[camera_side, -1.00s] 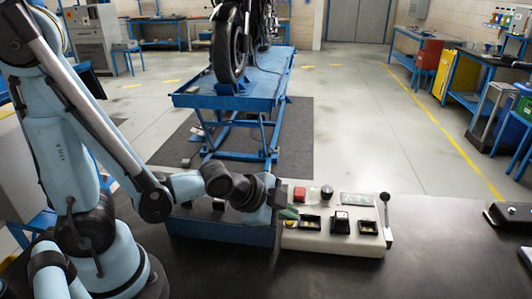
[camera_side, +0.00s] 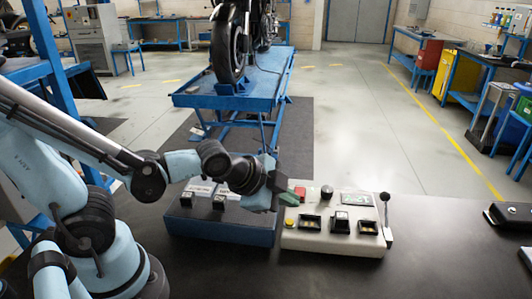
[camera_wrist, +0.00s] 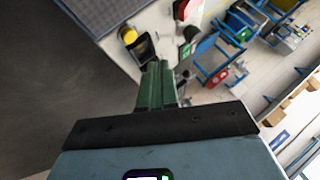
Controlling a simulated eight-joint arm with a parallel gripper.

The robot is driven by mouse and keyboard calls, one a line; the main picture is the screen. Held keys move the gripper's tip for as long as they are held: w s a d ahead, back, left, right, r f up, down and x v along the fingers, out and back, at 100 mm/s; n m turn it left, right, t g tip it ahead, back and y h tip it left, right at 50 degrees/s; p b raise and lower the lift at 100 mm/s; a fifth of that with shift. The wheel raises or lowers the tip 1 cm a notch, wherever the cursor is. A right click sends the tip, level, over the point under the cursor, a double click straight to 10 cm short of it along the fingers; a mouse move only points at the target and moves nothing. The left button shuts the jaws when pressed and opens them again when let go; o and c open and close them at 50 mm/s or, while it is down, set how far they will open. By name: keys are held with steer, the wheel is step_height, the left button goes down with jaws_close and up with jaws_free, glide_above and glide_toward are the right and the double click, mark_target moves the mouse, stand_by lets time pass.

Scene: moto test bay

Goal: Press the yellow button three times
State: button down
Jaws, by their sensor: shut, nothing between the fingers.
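The yellow button (camera_side: 289,221) sits at the left front of a white control box (camera_side: 345,247) on the dark table. My gripper (camera_side: 293,196) has green fingers, shut and empty, above the left part of the box. The fingertips appear apart from the button in the side view. In the wrist view the yellow button (camera_wrist: 129,35) shows clear, up and left of the closed fingers (camera_wrist: 157,70). Nothing covers the button in either view.
A blue box (camera_side: 215,231) with switches stands to the left. The table in front is clear.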

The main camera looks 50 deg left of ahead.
mark_target(290, 223)
steer(key=shift+r, duration=1.15)
stand_by(1.7)
steer(key=shift+r, duration=1.9)
steer(key=shift+f, duration=0.1)
steer(key=shift+f, duration=4.3)
steer(key=shift+f, duration=0.15)
steer(key=shift+f, duration=0.3)
steer(key=shift+f, duration=0.15)
